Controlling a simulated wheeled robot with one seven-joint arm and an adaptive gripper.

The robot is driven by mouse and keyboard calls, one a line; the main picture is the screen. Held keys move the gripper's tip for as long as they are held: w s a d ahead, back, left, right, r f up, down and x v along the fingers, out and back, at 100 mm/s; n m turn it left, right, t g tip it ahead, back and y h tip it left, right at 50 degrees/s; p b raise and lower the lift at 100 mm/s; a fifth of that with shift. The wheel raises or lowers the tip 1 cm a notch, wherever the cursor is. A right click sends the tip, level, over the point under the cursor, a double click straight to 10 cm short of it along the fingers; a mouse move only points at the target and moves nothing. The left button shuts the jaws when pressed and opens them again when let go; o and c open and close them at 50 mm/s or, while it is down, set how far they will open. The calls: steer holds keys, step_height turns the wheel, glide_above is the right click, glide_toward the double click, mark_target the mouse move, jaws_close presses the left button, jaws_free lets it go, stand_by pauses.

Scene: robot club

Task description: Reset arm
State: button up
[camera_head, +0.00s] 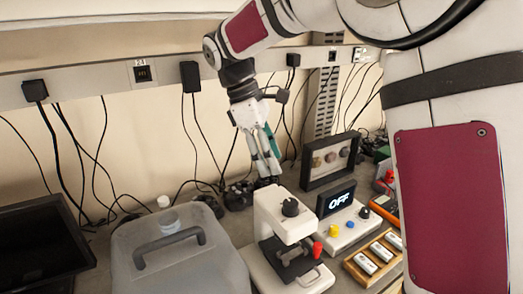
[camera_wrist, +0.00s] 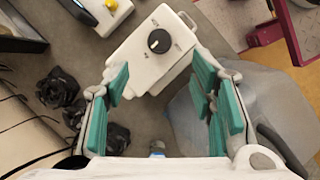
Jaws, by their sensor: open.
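My gripper (camera_head: 266,165) hangs fingers-down near the back of the bench in the head view, behind and above a white machine (camera_head: 272,215) with a black knob. In the wrist view, my gripper (camera_wrist: 160,82) has its green-padded fingers spread wide with nothing between them. The machine's white top (camera_wrist: 140,55) and black knob (camera_wrist: 159,41) show below and beyond the fingertips. My arm comes down from the top right in the head view.
A translucent jug (camera_head: 180,255) stands left of the machine, with a dark monitor (camera_head: 40,245) farther left. An OFF display box (camera_head: 345,222), a black frame (camera_head: 328,160) and a wooden tray (camera_head: 372,262) stand right. Black cables hang along the back wall.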

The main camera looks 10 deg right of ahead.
steer(key=s+d+r+m+t+y+b, duration=0.1)
steer(key=s+d+r+m+t+y, duration=0.25)
steer(key=s, duration=0.65)
steer(key=s+d+f+m+t+b, duration=0.1)
steer(key=s+f+m+t, duration=0.3)
steer(key=s+m, duration=0.5)
steer(key=shift+s+d+b, duration=0.2)
steer(key=shift+s+b, duration=0.2)
steer(key=shift+s, duration=0.3)
